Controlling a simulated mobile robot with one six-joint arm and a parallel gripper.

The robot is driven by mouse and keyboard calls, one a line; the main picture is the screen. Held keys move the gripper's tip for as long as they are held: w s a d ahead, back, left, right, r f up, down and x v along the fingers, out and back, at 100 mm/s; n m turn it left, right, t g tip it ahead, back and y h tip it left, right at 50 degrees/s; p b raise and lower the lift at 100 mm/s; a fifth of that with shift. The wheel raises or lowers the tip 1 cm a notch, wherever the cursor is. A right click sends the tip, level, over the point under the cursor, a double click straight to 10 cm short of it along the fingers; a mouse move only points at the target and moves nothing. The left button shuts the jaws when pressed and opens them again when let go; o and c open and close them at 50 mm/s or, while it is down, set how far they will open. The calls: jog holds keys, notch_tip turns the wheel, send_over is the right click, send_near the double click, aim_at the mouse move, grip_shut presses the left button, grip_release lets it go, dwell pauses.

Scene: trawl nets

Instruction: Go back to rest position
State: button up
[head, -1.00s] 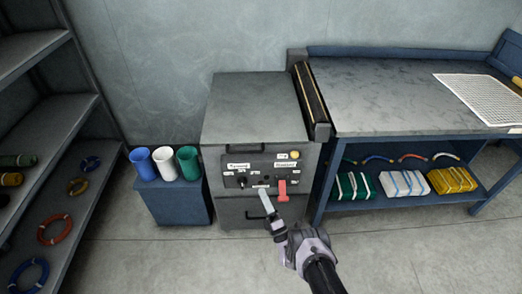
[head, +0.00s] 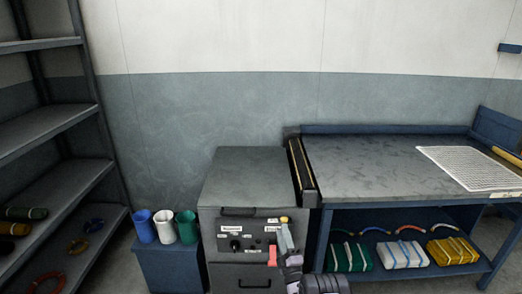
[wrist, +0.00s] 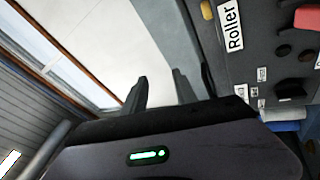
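My gripper (head: 286,232) is in front of the right half of the control panel (head: 246,240) on the grey cabinet (head: 250,177) in the head view. In the wrist view my gripper (wrist: 160,88) shows two dark fingers apart, with nothing held between them. The panel stands on the right there, turned on its side, with a label reading "Roller" (wrist: 230,27). A red lever (head: 272,256) is just left of my gripper, and a yellow button (head: 284,219) is at its tip. My gripper hides part of the panel's right side.
A blue-framed workbench (head: 385,160) stands right of the cabinet, with net bundles on its lower shelf. A blue stand (head: 170,268) with blue, white and green cups is left of the cabinet. A grey shelf rack (head: 60,120) is at the far left.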

jog(key=w+d+r+m+g+h, duration=0.1)
jog(key=w+d+r+m, duration=0.15)
jog(key=r, duration=0.35)
jog(key=w+d+r+m+g+h, duration=0.1)
jog(key=w+r+m+h, duration=0.15)
jog(key=r, duration=0.35)
jog(key=w+d+r+m+g+h, duration=0.1)
jog(key=r+m, duration=0.2)
jog(key=r, duration=0.3)
jog(key=s+d+r+m+g, duration=0.25)
jog(key=s+r+m, duration=0.35)
jog(key=r, duration=0.5)
jog(key=s+a+r+m+g, duration=0.1)
jog(key=s+r+m+g, duration=0.15)
jog(key=s, duration=1.05)
jog(key=s+a+r+m+g, duration=0.15)
jog(key=s+g, duration=0.25)
jog(key=s, duration=0.8)
jog(key=s+a+f+m+g+y, duration=0.1)
jog(key=s+f+m+g, duration=0.1)
jog(key=s, duration=0.9)
jog(key=s+a+f+m+g+y, duration=0.1)
jog(key=s+f+m+g, duration=0.1)
jog(key=s, duration=1)
jog(key=shift+s+a+f, duration=0.15)
jog(key=shift+a+f, duration=0.1)
jog(key=shift+f, duration=0.2)
